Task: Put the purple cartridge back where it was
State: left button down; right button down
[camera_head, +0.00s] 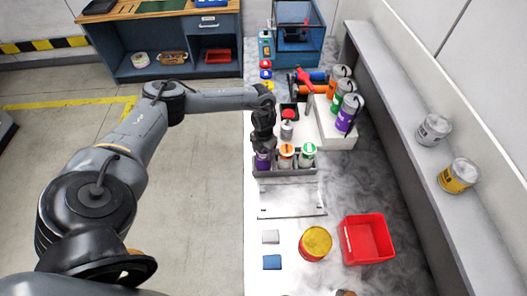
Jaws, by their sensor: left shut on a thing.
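A small purple cartridge (263,160) is at the left end of a grey rack (287,172), beside an orange-marked cartridge (286,154) and a green-marked cartridge (307,153). My left gripper (263,146) points down over the purple cartridge and is shut on its top. The gripper hides the cartridge's upper part, and I cannot tell whether its base rests in the rack. A larger purple-banded canister (348,115) stands on a white stand at the right, near green and orange ones. My right gripper is not in view.
A small grey-white container (287,131) stands behind the rack. A red bin (367,240) and a yellow-topped red can (315,243) are at the front. A blue machine (298,32) is at the back. A ledge with a yellow can (458,176) runs along the right wall.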

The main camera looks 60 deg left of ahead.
pick_arm(q)
jog(key=shift+f, duration=0.3)
jog(key=shift+c, duration=0.6)
grip_release()
